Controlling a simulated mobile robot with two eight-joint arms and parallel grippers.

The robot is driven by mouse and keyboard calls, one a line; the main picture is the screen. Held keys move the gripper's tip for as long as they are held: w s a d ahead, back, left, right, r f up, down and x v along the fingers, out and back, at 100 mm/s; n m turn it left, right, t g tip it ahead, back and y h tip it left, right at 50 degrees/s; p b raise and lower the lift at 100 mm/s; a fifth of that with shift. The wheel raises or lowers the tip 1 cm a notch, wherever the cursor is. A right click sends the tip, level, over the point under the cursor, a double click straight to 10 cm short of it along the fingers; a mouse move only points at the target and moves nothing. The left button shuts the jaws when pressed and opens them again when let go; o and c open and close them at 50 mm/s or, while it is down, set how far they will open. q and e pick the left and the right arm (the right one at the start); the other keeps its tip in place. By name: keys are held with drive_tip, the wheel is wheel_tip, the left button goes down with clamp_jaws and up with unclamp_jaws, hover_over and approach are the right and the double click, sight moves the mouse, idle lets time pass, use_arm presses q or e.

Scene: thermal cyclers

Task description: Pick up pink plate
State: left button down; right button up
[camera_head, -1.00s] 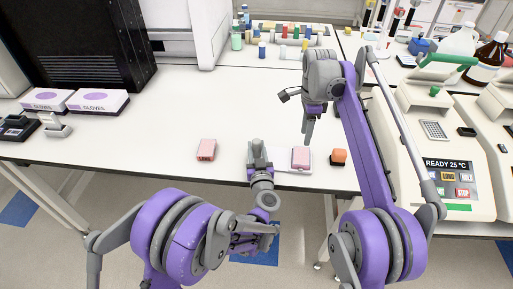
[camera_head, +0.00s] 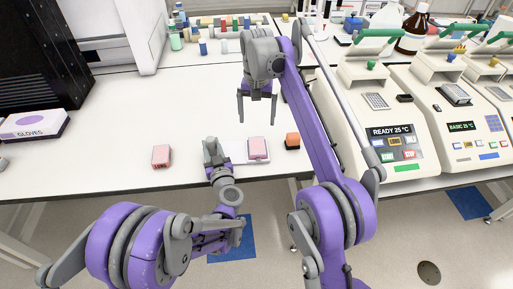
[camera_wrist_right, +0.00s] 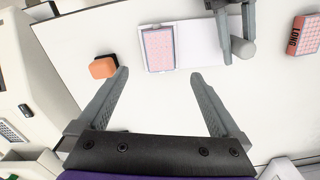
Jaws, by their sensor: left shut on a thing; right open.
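A pink plate (camera_head: 258,148) with a grid of wells sits on the right part of a flat white holder (camera_head: 237,150) near the table's front edge. In the right wrist view the plate (camera_wrist_right: 160,48) lies just beyond my fingertips. My left gripper (camera_head: 212,150) is shut at the holder's left end, apparently on the holder; its fingertips are hard to make out. It also shows in the right wrist view (camera_wrist_right: 237,40). My right gripper (camera_head: 257,118) is open and empty above the table, behind the plate in the head view, fingers pointing down. It also shows in the wrist view (camera_wrist_right: 159,75).
An orange block (camera_head: 292,140) sits just right of the plate. A pink box (camera_head: 161,156) marked LONG in the wrist view lies to the left. Thermal cyclers (camera_head: 385,120) stand at the right. A glove box (camera_head: 35,125) is far left. The middle of the table is clear.

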sight(257, 145)
wheel_tip(257, 145, down, 12)
drive_tip(key=shift+w+r+n, duration=0.1)
drive_tip(key=shift+r+n, duration=0.05)
drive_tip(key=shift+n, duration=1.05)
drive_tip(key=c, duration=1.4)
drive_tip(key=shift+r, duration=0.1)
wheel_tip(257, 145, up, 10)
drive_tip(key=shift+f, duration=0.1)
